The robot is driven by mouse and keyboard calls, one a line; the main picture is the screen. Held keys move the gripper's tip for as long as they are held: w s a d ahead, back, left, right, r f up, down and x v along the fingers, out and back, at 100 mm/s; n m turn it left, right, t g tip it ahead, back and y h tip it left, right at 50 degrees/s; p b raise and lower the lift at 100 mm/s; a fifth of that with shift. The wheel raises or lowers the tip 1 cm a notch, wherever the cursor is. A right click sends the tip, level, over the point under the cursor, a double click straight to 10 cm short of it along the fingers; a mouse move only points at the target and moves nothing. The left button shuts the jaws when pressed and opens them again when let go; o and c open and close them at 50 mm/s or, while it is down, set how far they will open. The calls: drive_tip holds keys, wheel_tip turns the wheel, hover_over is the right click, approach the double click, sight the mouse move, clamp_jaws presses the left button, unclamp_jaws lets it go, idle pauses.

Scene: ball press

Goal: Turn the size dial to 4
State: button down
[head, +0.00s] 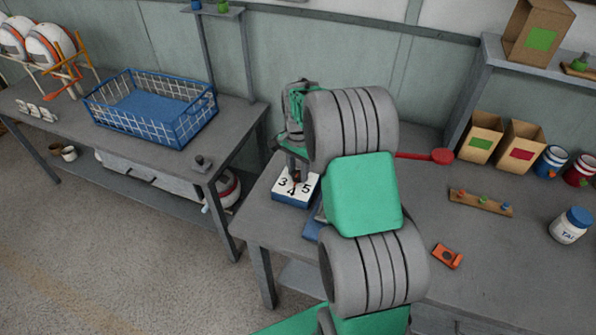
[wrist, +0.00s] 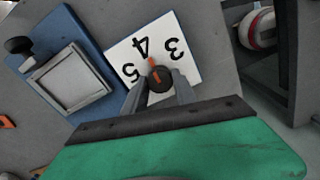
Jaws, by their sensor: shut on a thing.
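The size dial is a dark round knob (wrist: 160,80) on a white plate (wrist: 188,64) marked 3, 4 and 5. An orange mark lies on top of the knob. An orange pointer at its edge points roughly toward the 4, perhaps slightly to the 3 side. In the head view the plate (head: 282,196) sits on a blue block at the left end of the right bench. My gripper (wrist: 160,92) has its two grey fingers on either side of the knob, shut on it. In the head view my arm and gripper partly hide the dial.
Beside the plate is a blue base with a grey square frame (wrist: 73,84) and a black knob (wrist: 18,45). A red-ended lever (head: 442,155) sticks out behind my arm. An orange piece (head: 447,256) lies on the bench. A gap separates the left bench with its blue basket (head: 170,128).

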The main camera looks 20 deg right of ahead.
sight(298, 174)
drive_tip(key=c, duration=1)
unclamp_jaws()
wheel_tip(298, 174, up, 8)
drive_tip(key=shift+f+b, duration=0.1)
drive_tip(key=shift+b, duration=0.4)
